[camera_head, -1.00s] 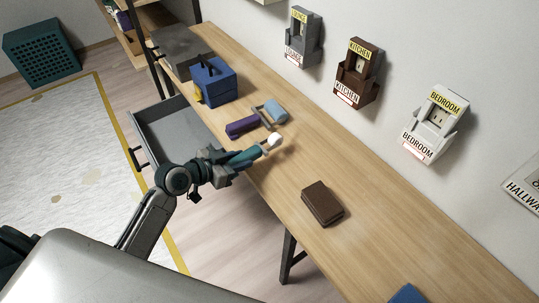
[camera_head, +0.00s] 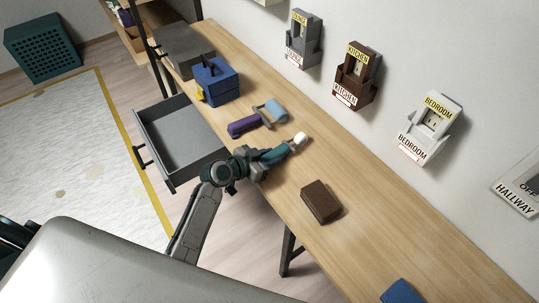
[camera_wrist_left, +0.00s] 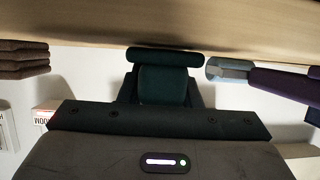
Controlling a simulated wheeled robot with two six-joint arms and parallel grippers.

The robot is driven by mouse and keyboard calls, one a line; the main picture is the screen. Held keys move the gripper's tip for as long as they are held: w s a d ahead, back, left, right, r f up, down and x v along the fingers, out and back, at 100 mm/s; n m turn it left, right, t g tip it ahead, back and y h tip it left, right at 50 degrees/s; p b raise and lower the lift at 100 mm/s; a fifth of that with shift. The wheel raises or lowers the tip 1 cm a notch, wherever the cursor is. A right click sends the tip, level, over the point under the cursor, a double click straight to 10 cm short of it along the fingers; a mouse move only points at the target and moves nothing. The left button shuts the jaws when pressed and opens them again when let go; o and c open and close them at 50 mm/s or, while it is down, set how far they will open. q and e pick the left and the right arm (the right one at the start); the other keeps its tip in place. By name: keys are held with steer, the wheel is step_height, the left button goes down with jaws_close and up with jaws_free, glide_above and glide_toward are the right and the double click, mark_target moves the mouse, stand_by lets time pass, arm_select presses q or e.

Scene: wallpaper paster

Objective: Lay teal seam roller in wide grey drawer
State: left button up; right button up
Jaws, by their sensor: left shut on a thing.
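The teal seam roller (camera_head: 275,155) has a teal handle and a white roller end (camera_head: 300,139). My left gripper (camera_head: 262,161) is shut on its handle, over the front edge of the workbench. In the left wrist view a dark teal bar (camera_wrist_left: 165,57) lies across the front of the gripper; I cannot tell for sure whether it is the handle. The wide grey drawer (camera_head: 183,140) is pulled open under the bench, to the left of the gripper, and looks empty. Its black handle is on its front. My right gripper is not in view.
A purple-handled roller with a light blue head (camera_head: 268,112) lies behind the gripper. A blue box (camera_head: 216,82) stands further left and a brown block (camera_head: 320,202) sits to the right. The bench (camera_head: 385,225) is clear between items. Labelled holders (camera_head: 355,75) hang on the wall.

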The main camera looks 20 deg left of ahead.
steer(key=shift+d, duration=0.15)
arm_select(q)
steer(key=shift+f+b, duration=0.2)
steer(key=shift+b, duration=0.1)
steer(key=o, duration=1)
steer(key=shift+r, duration=0.1)
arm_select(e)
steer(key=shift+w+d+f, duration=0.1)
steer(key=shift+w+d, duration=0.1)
arm_select(q)
steer(key=shift+p, duration=0.3)
steer(key=b+v, duration=0.1)
steer(key=v, duration=0.1)
steer(key=b+v, duration=0.1)
steer(key=v, duration=0.1)
steer(key=shift+s+f, duration=0.2)
steer(key=shift+f, duration=0.2)
steer(key=shift+r+b+v, duration=0.15)
steer(key=shift+b+v, duration=0.15)
steer(key=shift+v, duration=1.4)
steer(key=shift+r+b+v, duration=0.15)
steer(key=shift+b+v, duration=0.15)
steer(key=shift+v, duration=1.4)
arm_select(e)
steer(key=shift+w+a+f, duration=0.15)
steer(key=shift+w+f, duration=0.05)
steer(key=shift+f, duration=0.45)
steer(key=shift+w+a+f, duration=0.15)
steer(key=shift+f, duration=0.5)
